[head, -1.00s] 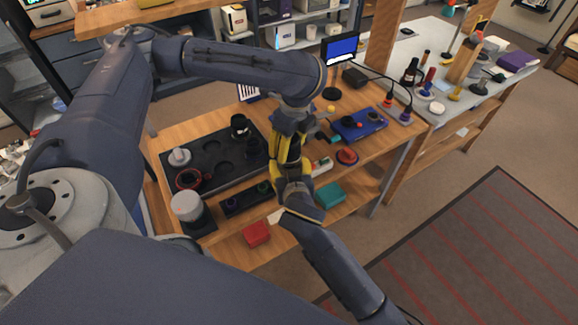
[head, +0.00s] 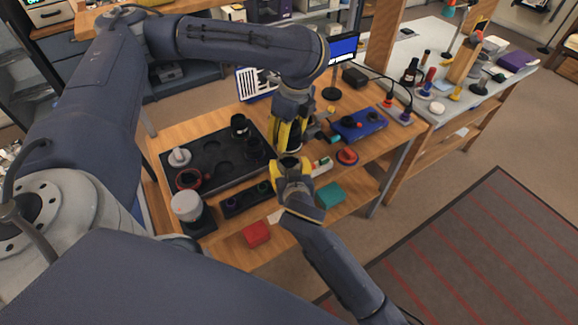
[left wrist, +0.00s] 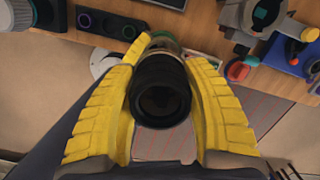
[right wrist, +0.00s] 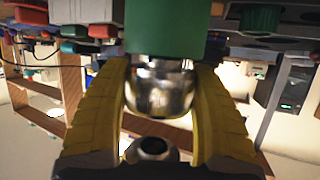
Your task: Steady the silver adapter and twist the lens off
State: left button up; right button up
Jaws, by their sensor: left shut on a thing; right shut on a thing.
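The black lens (left wrist: 160,92) is between the yellow fingers of my left gripper (head: 290,136), which is shut on it. The silver adapter (right wrist: 160,88) is between the yellow fingers of my right gripper (head: 291,164), which is shut on it. A green cylindrical part (right wrist: 165,30) adjoins the adapter in the right wrist view. In the head view my left gripper is just above my right one, over the front right of the workbench. The lens's dark lower end shows under my left fingers. I cannot tell whether lens and adapter touch.
A black tray (head: 210,173) with round recesses lies on the workbench to the left. A blue device (head: 360,124) and a red round piece (head: 347,156) are to the right. A red box (head: 257,233) and a teal box (head: 330,195) are near the front.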

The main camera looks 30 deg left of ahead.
jog(key=shift+f, duration=0.1)
jog(key=o, duration=1.7)
jog(key=r+v, duration=0.2)
jog(key=v, duration=0.7)
jog(key=shift+r, duration=0.15)
